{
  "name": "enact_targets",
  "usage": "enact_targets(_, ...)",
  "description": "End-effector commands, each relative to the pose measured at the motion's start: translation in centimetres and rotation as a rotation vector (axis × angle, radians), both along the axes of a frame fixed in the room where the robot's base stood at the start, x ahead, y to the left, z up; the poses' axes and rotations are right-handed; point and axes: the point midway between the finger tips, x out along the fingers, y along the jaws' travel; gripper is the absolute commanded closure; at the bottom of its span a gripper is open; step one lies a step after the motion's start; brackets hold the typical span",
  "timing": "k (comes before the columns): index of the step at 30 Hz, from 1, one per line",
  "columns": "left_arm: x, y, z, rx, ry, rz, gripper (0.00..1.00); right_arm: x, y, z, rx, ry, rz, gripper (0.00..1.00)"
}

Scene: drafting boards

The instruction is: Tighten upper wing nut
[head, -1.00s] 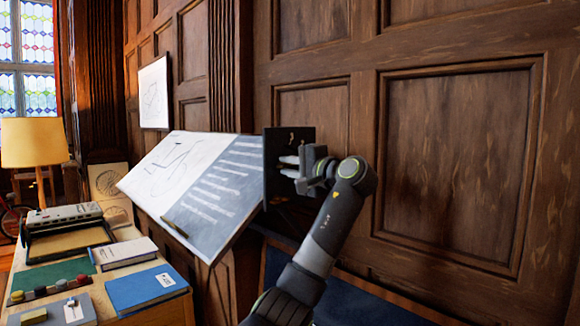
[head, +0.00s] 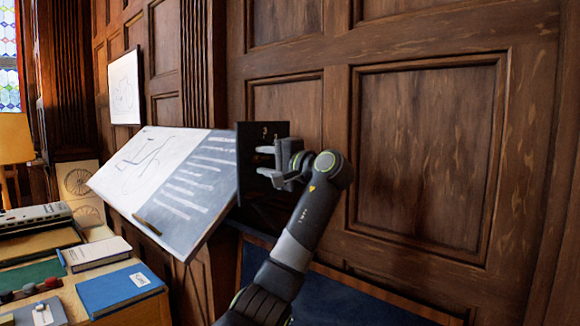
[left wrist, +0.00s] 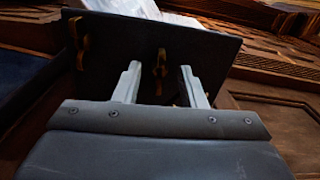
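A dark upright plate (head: 247,135) stands at the right edge of the tilted drafting board (head: 190,175). In the left wrist view, the plate (left wrist: 205,50) carries a brass wing nut (left wrist: 160,62) near its middle and another brass wing nut (left wrist: 79,42) toward its left end. I cannot tell which is the upper one. My left gripper (head: 261,161) is in front of the plate with its fingers apart. In the wrist view its fingers (left wrist: 160,82) are either side of the middle wing nut, and no contact shows. My right gripper is not in view.
A wooden panelled wall (head: 430,150) rises behind and to the right. A desk at left holds a blue book (head: 118,288), a white book (head: 97,252) and a typewriter-like machine (head: 35,218). A dark blue surface (head: 345,300) lies below my left arm.

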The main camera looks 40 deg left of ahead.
Motion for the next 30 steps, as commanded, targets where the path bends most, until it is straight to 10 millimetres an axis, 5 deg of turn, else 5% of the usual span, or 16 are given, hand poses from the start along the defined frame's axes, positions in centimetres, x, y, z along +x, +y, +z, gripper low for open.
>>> enact_targets(18, -1.1, -13.8, -0.3, -0.002, 0.0, -0.005, 0.63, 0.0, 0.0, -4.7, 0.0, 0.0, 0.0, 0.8)
enact_targets(30, -1.4, -16.6, -0.1, -0.001, 0.001, -0.001, 0.63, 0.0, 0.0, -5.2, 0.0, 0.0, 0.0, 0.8)
